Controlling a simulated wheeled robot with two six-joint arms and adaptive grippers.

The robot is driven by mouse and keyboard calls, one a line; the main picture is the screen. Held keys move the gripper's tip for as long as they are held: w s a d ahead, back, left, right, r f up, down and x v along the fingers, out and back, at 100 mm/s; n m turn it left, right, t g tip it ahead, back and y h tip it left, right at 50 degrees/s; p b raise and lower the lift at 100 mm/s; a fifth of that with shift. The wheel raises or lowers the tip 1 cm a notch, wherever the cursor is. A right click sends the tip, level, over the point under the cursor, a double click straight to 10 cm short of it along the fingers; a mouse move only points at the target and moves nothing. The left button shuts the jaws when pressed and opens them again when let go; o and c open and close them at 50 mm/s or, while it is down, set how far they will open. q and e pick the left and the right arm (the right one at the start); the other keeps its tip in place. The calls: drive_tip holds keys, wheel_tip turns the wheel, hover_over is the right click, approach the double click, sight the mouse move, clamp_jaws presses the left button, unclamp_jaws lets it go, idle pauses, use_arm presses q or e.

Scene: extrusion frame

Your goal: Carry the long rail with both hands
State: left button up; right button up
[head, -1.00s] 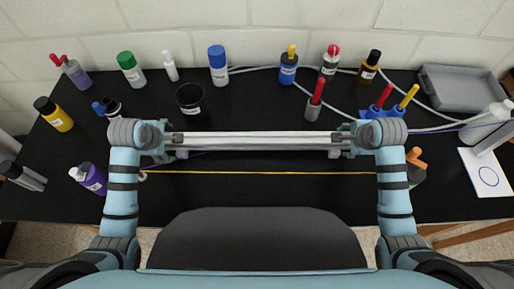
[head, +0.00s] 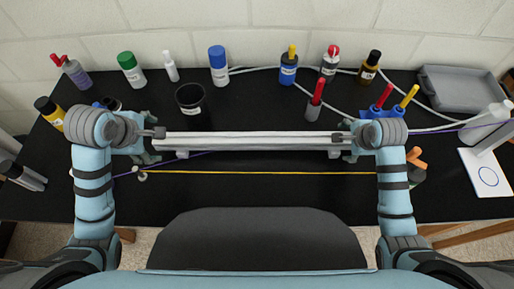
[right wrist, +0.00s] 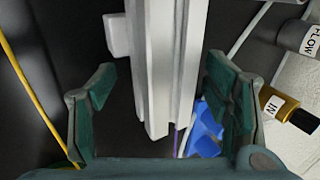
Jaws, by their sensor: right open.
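The long pale rail (head: 245,141) lies left to right above the black table's middle in the head view, with small light blocks along its near side. My left gripper (head: 154,146) is at its left end, fingers apart, with the end tip near or between them. My right gripper (head: 339,146) is at the right end. In the right wrist view the rail end (right wrist: 160,50) runs between the spread green fingers of the right gripper (right wrist: 160,80), with gaps on both sides. What supports the rail from below is hidden.
A yellow cord (head: 260,172) runs along the near side of the rail. A black cup (head: 190,99), a red-handled tool (head: 315,100) and a blue holder (head: 382,104) stand behind it. Several bottles line the back. A grey tray (head: 460,90) is at the back right.

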drive_tip(key=shift+s+r, duration=0.1)
drive_tip(key=shift+r, duration=0.2)
drive_tip(key=v, duration=1.1)
drive_tip(key=shift+s+r, duration=0.1)
drive_tip(key=shift+r, duration=0.05)
